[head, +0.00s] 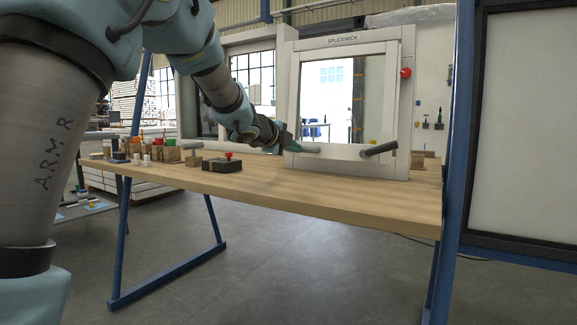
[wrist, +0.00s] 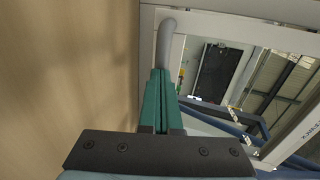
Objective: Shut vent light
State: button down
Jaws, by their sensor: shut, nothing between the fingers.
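A pale grey window frame (head: 405,118) stands upright at the right of the wooden bench. Its glazed vent light (head: 345,153) fills the opening, with reflections in the pane; I cannot tell how far it stands ajar. A light grey handle (head: 311,149) sits at its lower left and a dark handle (head: 380,148) at its lower right. My gripper (head: 292,146) is at the lower left of the frame, beside the light handle. In the wrist view the green fingers (wrist: 163,72) are shut and empty, their tips close to the grey handle (wrist: 166,40); contact is unclear.
A red knob (head: 405,73) is on the frame's right upright. A dark box with a red button (head: 224,164) and several small blocks stand on the bench's left. The bench top (head: 320,192) is clear in front of the frame. A blue post (head: 459,130) stands right.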

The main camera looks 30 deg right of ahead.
jog(key=shift+w+d+f+t+h+b, duration=0.15)
jog(key=shift+w+d+f+b, duration=0.25)
jog(key=shift+b, duration=0.4)
jog(key=shift+w+d+f+t+h+b, duration=0.1)
jog(key=shift+d+f+h+b, duration=0.1)
jog(key=shift+d+b, duration=0.5)
jog(key=shift+w+d+f+t+h+b, duration=0.15)
jog(key=shift+w+d+f+b, duration=0.15)
jog(key=shift+b, duration=0.65)
jog(key=shift+d+r+b, duration=0.2)
jog(key=shift+r+b, duration=0.05)
jog(key=shift+b, duration=0.15)
jog(key=shift+d+r, duration=0.1)
